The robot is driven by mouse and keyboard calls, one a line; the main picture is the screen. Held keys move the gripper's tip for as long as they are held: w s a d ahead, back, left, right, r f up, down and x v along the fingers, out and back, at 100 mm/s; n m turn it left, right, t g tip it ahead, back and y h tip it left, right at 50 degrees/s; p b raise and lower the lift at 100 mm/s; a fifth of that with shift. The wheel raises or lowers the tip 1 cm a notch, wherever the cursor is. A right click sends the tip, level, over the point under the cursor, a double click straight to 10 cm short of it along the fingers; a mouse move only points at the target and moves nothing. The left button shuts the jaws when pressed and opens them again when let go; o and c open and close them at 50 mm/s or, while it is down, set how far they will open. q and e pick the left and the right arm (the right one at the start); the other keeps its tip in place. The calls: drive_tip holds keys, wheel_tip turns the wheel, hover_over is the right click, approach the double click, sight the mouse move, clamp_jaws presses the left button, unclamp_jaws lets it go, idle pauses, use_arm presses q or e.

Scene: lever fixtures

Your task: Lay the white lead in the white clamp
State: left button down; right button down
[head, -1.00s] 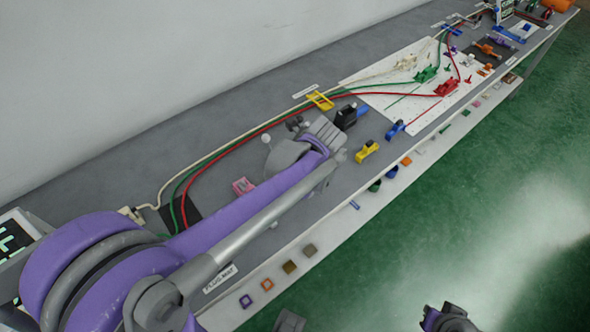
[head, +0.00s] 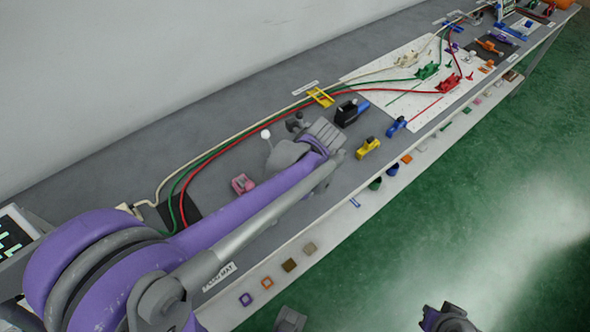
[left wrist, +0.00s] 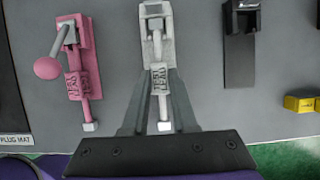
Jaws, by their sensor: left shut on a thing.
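The white lead (head: 240,128) runs along the back of the bench beside a green and a red lead, up to the white board. A white clamp-like fitting (head: 405,60) stands on that board, near the lead's far end; whether the lead lies in it is too small to tell. My left gripper (head: 322,132) is far from it, low over the near part of the bench. In the left wrist view its fingers (left wrist: 160,82) are shut around the bar of a pale lever fixture (left wrist: 155,22). My right gripper (head: 446,319) seems to show at the bottom edge, jaws unclear.
A pink lever fixture (left wrist: 76,45) stands left of the pale one, a black one (left wrist: 240,62) right. A yellow fixture (head: 367,148), a blue one (head: 396,127) and a yellow holder (head: 320,97) are near. Small coloured pieces line the front ledge.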

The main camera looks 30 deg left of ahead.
use_arm(q)
drive_tip(key=shift+f, duration=0.35)
drive_tip(key=shift+c, duration=0.7)
unclamp_jaws()
drive_tip(key=shift+r, duration=0.15)
drive_tip(key=shift+r+p, duration=2.4)
drive_tip(key=shift+r, duration=1)
